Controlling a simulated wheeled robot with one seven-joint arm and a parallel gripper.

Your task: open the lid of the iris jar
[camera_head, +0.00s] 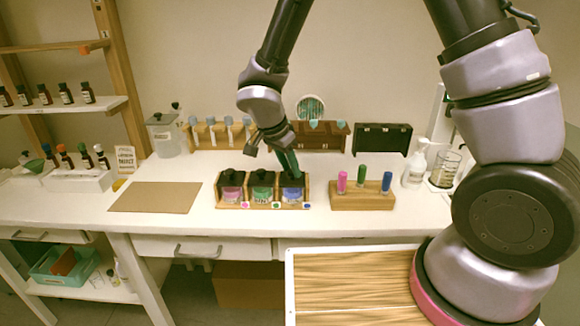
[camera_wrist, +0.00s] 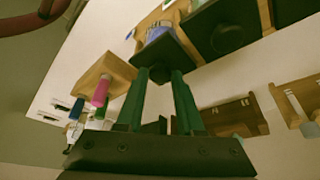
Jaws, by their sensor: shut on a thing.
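Three glass jars with dark lids stand in a wooden rack (camera_head: 248,205): a pink one (camera_head: 232,193), a green one (camera_head: 262,193) and a blue one (camera_head: 291,194). No name can be read on them, so I cannot confirm which is iris. My gripper (camera_head: 289,170) points down at the blue jar at the rack's right end. In the wrist view, the green fingers (camera_wrist: 160,78) are shut on the dark round knob (camera_wrist: 159,73) of this jar's lid (camera_wrist: 170,50). The blue glass (camera_wrist: 157,32) shows beyond the lid. Whether the lid is lifted is unclear.
A wooden block (camera_head: 362,201) with pink, green and blue sticks stands just right of the rack. A brown mat (camera_head: 155,197) lies to the left. Tubes in a holder (camera_head: 207,135) and a dark box (camera_head: 382,139) stand behind. The white counter in front is clear.

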